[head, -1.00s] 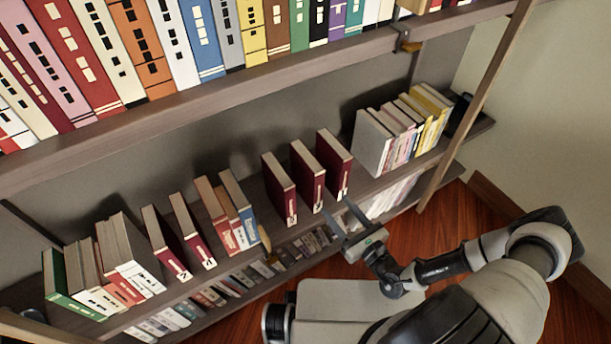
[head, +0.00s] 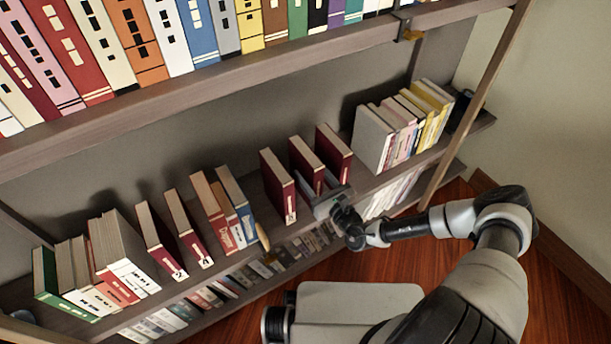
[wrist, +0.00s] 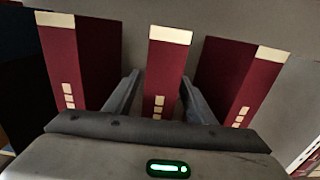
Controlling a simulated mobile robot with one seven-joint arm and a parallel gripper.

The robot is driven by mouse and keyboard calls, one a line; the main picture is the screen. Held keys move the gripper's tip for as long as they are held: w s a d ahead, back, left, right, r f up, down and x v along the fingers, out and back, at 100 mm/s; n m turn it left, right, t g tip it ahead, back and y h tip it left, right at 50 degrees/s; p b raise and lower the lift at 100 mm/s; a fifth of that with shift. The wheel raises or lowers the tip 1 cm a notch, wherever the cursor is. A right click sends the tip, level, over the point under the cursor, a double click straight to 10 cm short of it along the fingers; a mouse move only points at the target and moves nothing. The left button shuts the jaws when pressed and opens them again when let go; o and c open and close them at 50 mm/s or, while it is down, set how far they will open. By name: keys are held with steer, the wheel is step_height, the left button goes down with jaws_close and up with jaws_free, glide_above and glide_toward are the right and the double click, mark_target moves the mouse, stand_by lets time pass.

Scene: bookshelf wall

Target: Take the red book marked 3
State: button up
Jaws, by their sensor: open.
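Three dark red books stand apart from each other on the lower shelf: a left one (head: 277,188), a middle one (head: 305,168) and a right one (head: 334,155). Two more red books (head: 160,245) (head: 187,230) stand further left. I cannot read which is marked 3. My gripper (head: 325,193) is open at the middle book. In the wrist view my gripper (wrist: 161,80) has one finger on each side of the middle book (wrist: 167,65), with the left book (wrist: 75,60) and right book (wrist: 235,75) outside the fingers. The middle book's lower spine is hidden by my gripper.
Blue and orange books (head: 230,205) stand left of the three. Pale and yellow books (head: 405,120) stand to the right. A full shelf of books (head: 180,45) is above, and a wooden upright (head: 480,100) stands to the right.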

steer(key=shift+x, duration=1.55)
steer(key=shift+s, duration=0.1)
jaws_close()
steer(key=shift+r, duration=0.25)
